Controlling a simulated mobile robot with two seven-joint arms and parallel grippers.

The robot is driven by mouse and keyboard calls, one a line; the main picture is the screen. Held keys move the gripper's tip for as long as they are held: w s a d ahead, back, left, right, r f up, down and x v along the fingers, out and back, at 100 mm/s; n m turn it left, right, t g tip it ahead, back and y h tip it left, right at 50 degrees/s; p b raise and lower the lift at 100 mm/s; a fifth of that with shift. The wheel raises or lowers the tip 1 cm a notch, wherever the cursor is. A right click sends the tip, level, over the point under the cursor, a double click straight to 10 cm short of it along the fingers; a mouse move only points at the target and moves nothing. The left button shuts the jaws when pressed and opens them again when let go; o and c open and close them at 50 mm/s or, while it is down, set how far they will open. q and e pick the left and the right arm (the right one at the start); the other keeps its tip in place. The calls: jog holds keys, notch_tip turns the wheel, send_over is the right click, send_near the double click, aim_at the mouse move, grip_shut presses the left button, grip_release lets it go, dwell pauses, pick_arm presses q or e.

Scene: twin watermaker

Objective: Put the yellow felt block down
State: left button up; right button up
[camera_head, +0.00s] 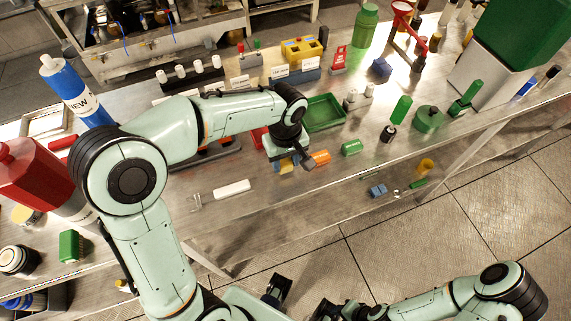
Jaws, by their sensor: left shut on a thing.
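My left gripper (287,161) reaches over the front part of the metal bench and points down. It is shut on the yellow felt block (285,165), which shows only partly below the wrist. The gripper hides much of the block, and I cannot tell whether the block touches the bench top. An orange cylinder (320,158) lies just right of the gripper.
A green tray (324,112) stands behind the gripper. A white bar (232,189) lies to the left, and a green cylinder (351,147) to the right. Bare metal bench (262,207) shows along the front. A red container (35,180) stands far left.

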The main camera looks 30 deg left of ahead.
aim_at(284, 161)
pick_arm(q)
notch_tip(284, 161, down, 2)
jog(key=shift+f, duration=0.1)
jog(key=shift+s+f, duration=0.15)
jog(key=shift+s, duration=0.05)
jog(key=shift+c, duration=0.4)
jog(key=o, duration=1.2)
jog(key=shift+w+f, duration=0.1)
jog(key=shift+w, duration=0.1)
jog(key=shift+f, duration=0.1)
notch_tip(284, 161, up, 14)
jog(key=p, duration=0.1)
jog(key=shift+w+a+f, duration=0.15)
jog(key=shift+a+f, duration=0.05)
jog(key=shift+a, duration=0.1)
